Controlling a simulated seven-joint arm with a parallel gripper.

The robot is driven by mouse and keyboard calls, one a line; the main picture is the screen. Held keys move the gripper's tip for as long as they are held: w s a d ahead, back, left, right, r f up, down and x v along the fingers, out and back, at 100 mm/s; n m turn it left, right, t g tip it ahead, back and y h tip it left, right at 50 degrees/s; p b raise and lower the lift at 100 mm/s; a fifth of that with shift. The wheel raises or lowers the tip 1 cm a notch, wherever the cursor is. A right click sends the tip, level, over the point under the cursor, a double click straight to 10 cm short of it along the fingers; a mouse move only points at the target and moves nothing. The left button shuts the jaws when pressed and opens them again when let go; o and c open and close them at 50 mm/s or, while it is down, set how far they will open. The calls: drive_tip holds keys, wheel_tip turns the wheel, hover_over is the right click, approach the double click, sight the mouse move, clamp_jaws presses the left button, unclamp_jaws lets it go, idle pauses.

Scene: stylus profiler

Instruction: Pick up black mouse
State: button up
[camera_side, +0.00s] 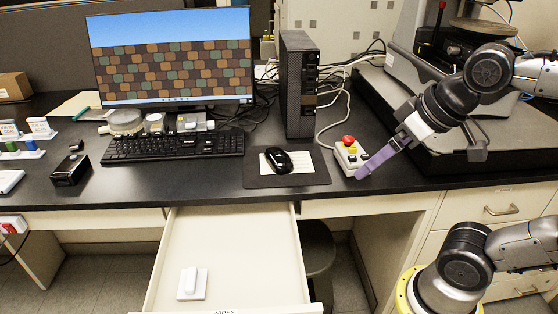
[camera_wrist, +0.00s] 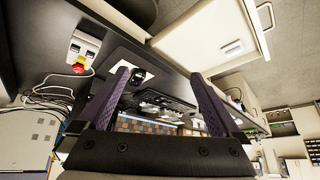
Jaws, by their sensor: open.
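The black mouse (camera_side: 278,160) lies on a white sheet on the dark mouse pad (camera_side: 258,181), in front of the black computer tower. It also shows in the wrist view (camera_wrist: 138,77), between my fingers near the left one. My gripper (camera_side: 362,174) has purple fingers and is to the right of the mouse and pad in the side view, beside the control box. In the wrist view the two fingers of my gripper (camera_wrist: 163,75) stand wide apart with nothing held between them.
A control box with a red button (camera_side: 350,153) stands close to my gripper. The computer tower (camera_side: 298,85) and loose cables are behind. The keyboard (camera_side: 172,146) is left of the pad. An open drawer (camera_side: 232,245) juts out below the desk's front edge.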

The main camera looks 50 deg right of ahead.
drive_tip(key=w+d+r+m, duration=0.2)
drive_tip(key=w+r, duration=0.3)
drive_tip(key=w, duration=0.6)
drive_tip(key=m+g+h, duration=0.1)
drive_tip(key=m+g, duration=0.1)
drive_tip(key=g, duration=0.1)
hover_over(279, 153)
drive_tip(key=s, duration=0.1)
drive_tip(key=f, duration=1.7)
drive_tip(key=shift+s+a, duration=0.15)
drive_tip(key=shift+a, duration=0.2)
drive_tip(key=shift+n, duration=0.3)
drive_tip(key=shift+s+x, duration=0.1)
drive_tip(key=shift+x, duration=1.4)
drive_tip(key=shift+s+x, duration=0.15)
drive_tip(key=shift+x, duration=1.35)
drive_tip(key=c, duration=1.4)
